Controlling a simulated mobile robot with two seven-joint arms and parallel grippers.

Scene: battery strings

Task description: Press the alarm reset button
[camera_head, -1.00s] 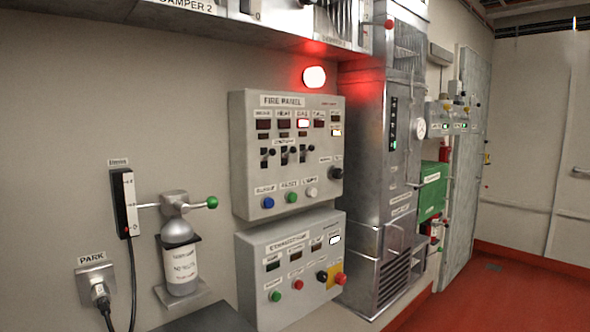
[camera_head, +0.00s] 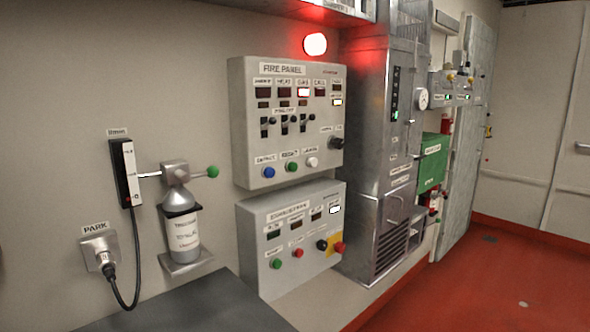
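The grey fire panel (camera_head: 288,122) is mounted on the wall at the centre. Its lower row has a blue button (camera_head: 268,172), a green button (camera_head: 292,167) under a label that seems to read RESET, and a white button (camera_head: 312,162). A red indicator is lit in the panel's top row, and the red alarm lamp (camera_head: 315,44) above glows. A second panel (camera_head: 292,238) below has a green button (camera_head: 276,264), a red button (camera_head: 298,253) and a red knob on a yellow plate (camera_head: 339,248). Neither of my grippers shows in this view.
A bottle in a wall bracket (camera_head: 182,228) with a green-knobbed lever, and a PARK socket (camera_head: 99,252) with a cable, are on the left. A grey surface (camera_head: 200,305) lies below. A metal cabinet (camera_head: 385,150) stands right of the panels. Red floor (camera_head: 480,285) is open at right.

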